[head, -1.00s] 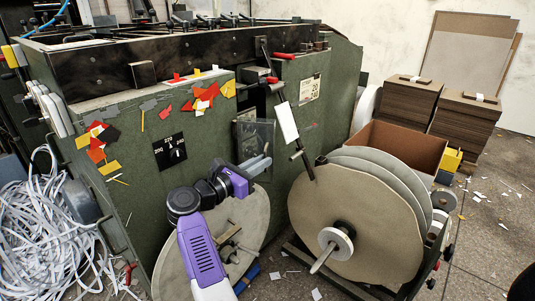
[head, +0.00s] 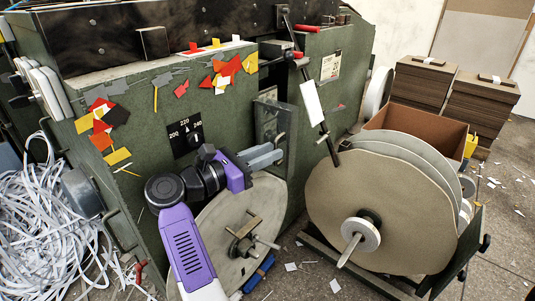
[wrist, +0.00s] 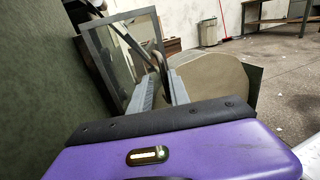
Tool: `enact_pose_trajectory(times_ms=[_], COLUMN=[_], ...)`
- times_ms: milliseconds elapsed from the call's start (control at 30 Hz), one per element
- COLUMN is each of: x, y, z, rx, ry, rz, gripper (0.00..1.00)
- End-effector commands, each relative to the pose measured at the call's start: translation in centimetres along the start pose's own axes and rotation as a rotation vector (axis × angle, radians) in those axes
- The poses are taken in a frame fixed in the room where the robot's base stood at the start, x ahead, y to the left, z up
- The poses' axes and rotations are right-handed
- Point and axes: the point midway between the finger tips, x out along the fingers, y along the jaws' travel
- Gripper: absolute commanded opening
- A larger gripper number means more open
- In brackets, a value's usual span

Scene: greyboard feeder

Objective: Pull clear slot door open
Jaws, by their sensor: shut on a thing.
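The clear slot door (head: 272,122) is a see-through pane in a dark frame on the green machine's front, at the middle of the head view. In the wrist view its grey frame (wrist: 92,62) stands out at an angle from the green wall on the left. My gripper (head: 277,156) is at the door's lower part, its grey fingers shut on the door. In the wrist view my gripper (wrist: 163,72) has its fingertips close together by the door's right side. The exact grip point is partly hidden by the fingers.
A large reel (head: 375,215) with a pale hub stands right of the door. A lower disc (head: 225,225) sits behind my arm. A black lever with a white tag (head: 312,103) hangs close right of the door. Paper strips (head: 45,220) heap at left; open floor lies at right.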

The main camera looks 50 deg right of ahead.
Motion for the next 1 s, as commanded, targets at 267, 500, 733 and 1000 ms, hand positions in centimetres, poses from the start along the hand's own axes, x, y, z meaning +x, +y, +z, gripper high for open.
enact_pose_trajectory(times_ms=[267,500,733,1000], x=[-0.31,-0.18,-0.08,-0.02], y=[0.97,0.82,0.71,0.64], z=[0.03,0.03,0.04,0.06], rx=[-0.001,-0.001,-0.001,-0.001], ry=[-0.001,-0.002,-0.003,-0.003], rz=[0.036,0.03,0.027,0.024], gripper=[0.0,0.3,0.3,0.3])
